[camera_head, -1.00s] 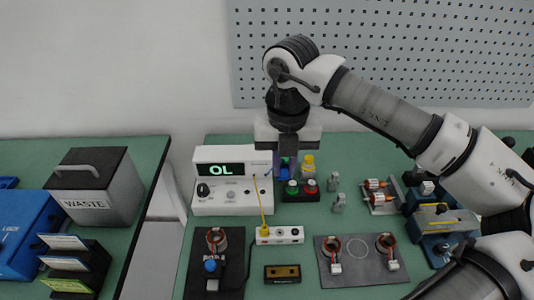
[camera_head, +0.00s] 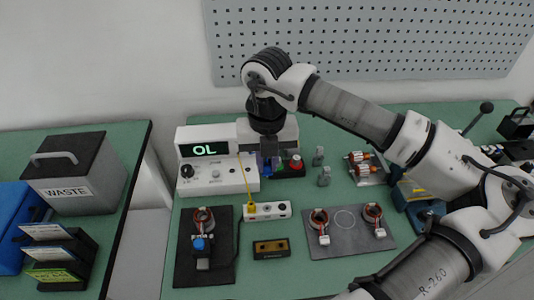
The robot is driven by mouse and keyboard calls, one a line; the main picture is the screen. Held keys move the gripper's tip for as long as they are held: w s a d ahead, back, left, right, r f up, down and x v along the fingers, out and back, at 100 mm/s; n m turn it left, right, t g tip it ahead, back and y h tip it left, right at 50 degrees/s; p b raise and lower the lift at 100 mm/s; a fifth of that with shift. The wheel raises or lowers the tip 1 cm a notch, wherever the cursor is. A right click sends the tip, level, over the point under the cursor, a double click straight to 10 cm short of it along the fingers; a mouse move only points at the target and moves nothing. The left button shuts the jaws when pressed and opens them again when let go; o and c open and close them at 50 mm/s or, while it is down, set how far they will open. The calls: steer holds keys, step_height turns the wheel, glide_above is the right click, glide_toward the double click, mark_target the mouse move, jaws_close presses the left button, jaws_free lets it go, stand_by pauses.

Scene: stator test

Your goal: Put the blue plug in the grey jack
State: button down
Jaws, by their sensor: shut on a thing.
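My gripper (camera_head: 268,162) points down at the right end of the white meter and in front of the black rack. It is shut on the blue plug (camera_head: 261,161), which shows as a small blue patch between the fingers. Its lower end and exact height are hard to make out. A white socket strip (camera_head: 257,214) lies nearer the front, below my gripper in the picture. A yellow plug (camera_head: 251,208) with a yellow lead sits at its left end. Small round jacks (camera_head: 267,209) show to the right of it; I cannot tell which is grey.
The white meter (camera_head: 211,179) reads OL. The black rack (camera_head: 291,172) holds a red cap (camera_head: 296,162). A black and tan block (camera_head: 270,249), a dark mat (camera_head: 190,262) and a grey mat (camera_head: 346,245) with ring coils lie in front. Grey pegs stand right of the rack.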

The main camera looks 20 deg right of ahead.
steer(key=shift+f+b, duration=2.3)
steer(key=shift+f, duration=3.85)
steer(key=shift+f+b, duration=0.3)
steer(key=shift+b, duration=0.95)
steer(key=shift+f+b, duration=0.95)
steer(key=shift+b, duration=1.15)
steer(key=c, duration=1.3)
jaws_free()
steer(key=shift+r, duration=0.1)
step_height(320, 180, up, 14)
steer(key=shift+f+b, duration=0.1)
steer(key=shift+b, duration=0.65)
